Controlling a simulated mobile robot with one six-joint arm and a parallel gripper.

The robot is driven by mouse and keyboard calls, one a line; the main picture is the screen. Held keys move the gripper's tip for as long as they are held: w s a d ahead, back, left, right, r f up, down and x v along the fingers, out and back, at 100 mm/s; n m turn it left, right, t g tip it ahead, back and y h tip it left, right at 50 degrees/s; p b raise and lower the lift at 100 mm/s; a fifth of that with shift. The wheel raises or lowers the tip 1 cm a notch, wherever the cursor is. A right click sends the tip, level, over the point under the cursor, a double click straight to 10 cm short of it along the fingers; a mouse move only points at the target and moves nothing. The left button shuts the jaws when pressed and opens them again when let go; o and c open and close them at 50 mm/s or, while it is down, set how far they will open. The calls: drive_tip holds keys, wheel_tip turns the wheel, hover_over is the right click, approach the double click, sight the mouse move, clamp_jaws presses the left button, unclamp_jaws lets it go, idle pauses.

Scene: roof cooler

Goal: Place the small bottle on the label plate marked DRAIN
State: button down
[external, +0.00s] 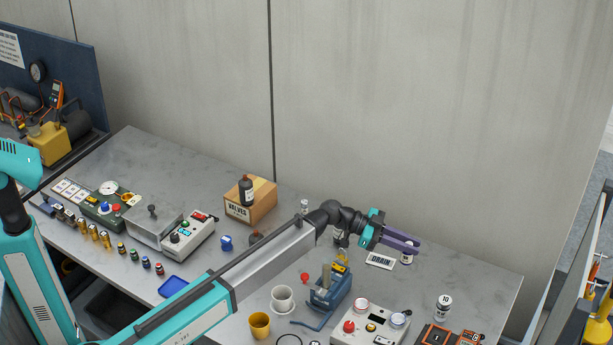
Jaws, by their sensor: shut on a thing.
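My gripper (401,244) reaches over the right part of the grey bench, with its purple fingers shut on a small white bottle (407,257). The bottle hangs roughly upright at the fingertips, partly hidden by them. The DRAIN label plate (380,261), white with black letters, lies on the bench just left of the bottle. From this angle I cannot tell the bottle's height above the bench.
A cardboard box marked VALVES (250,202) has a dark bottle (246,190) on it. A white jar marked 10 (442,307) stands at right.

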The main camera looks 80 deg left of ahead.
drive_tip(key=s+a+n+t+y+b, duration=0.1)
drive_tip(key=s+a+n+y+b, duration=0.1)
drive_tip(key=a, duration=0.8)
drive_tip(key=shift+s+a+r+n+y, duration=0.4)
drive_tip(key=shift+s+n+y, duration=0.25)
drive_tip(key=shift+y, duration=0.25)
drive_tip(key=p, duration=0.1)
hover_over(381, 260)
wheel_tip(381, 260, down, 6)
drive_tip(key=shift+f, duration=0.15)
drive_tip(key=shift+d, duration=0.1)
drive_tip(key=shift+f+p, duration=0.65)
drive_tip(key=shift+f, duration=1.2)
drive_tip(key=shift+f+b, duration=0.2)
drive_tip(key=shift+b, duration=0.1)
drive_tip(key=c, duration=1.6)
unclamp_jaws()
drive_tip(key=shift+c, duration=0.2)
drive_tip(key=shift+r+p, duration=0.2)
drive_tip(key=shift+p, duration=0.1)
